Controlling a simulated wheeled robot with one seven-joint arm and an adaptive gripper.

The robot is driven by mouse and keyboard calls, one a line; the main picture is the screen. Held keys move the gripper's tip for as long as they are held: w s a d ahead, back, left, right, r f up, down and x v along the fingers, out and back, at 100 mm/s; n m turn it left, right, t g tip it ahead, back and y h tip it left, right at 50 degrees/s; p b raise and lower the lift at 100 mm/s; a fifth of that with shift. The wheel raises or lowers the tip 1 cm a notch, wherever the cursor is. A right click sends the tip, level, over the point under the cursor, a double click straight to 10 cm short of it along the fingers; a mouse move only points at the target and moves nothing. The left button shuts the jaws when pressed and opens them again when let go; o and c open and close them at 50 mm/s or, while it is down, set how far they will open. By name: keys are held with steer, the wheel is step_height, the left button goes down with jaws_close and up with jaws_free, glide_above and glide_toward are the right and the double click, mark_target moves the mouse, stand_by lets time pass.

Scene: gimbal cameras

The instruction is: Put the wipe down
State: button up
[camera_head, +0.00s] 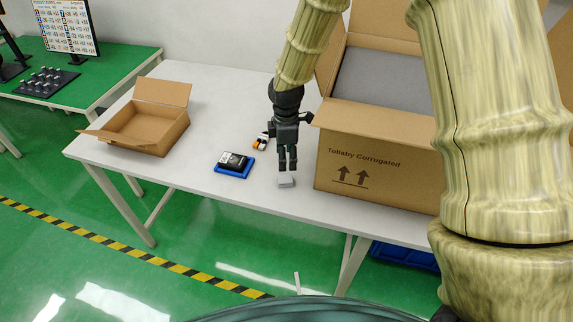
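A small pale grey-white block (286,182), which looks like the wipe, shows near the front edge of the white table (205,195). My gripper (287,168) points straight down right above it, its two dark fingers close together. The fingertips meet or nearly meet the top of the block in the picture. I cannot tell whether they grip it, or whether it rests on the table or hangs just above it.
A large open cardboard box (375,170) stands close to the right of my gripper. A blue tray with a black item (234,161) lies to the left, near a small orange-and-white item (262,141). A smaller open box (145,126) stands farther left. The table's front-left part is clear.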

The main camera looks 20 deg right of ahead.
steer(key=shift+r, duration=0.85)
